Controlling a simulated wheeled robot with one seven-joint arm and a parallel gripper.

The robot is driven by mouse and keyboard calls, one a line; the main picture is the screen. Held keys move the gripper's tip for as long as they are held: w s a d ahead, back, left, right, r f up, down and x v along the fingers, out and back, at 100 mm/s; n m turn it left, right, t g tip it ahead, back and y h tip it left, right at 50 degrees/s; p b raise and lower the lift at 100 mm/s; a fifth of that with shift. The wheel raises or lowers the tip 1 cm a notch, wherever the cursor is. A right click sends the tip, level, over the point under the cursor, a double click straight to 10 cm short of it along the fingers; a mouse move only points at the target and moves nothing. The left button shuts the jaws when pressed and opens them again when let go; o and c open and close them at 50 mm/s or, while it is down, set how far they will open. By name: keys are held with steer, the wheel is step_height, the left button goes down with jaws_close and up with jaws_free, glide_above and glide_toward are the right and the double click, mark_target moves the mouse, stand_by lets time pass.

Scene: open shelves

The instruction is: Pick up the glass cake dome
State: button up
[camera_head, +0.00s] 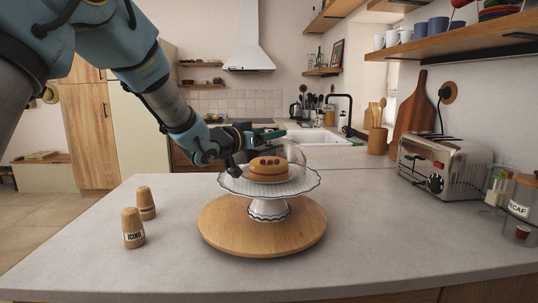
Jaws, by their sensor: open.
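The glass cake dome (297,156) is clear and only faintly visible. My gripper (256,149) reaches in from the upper left, at the upper left side of the dome. It is open, with one finger toward the back and one toward the front. The dome's top and knob are hard to make out behind and between the fingers. I cannot tell whether a finger touches the glass.
The stand is on a round wooden board (222,228). Two wooden shakers, one labelled ICING (133,228) and another (146,204), stand at left. A toaster (437,168), jars (520,205) and a cutting board (409,116) are at right. The front counter (380,250) is clear.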

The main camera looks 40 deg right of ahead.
steer(key=shift+c, duration=0.2)
jaws_close()
stand_by(1.1)
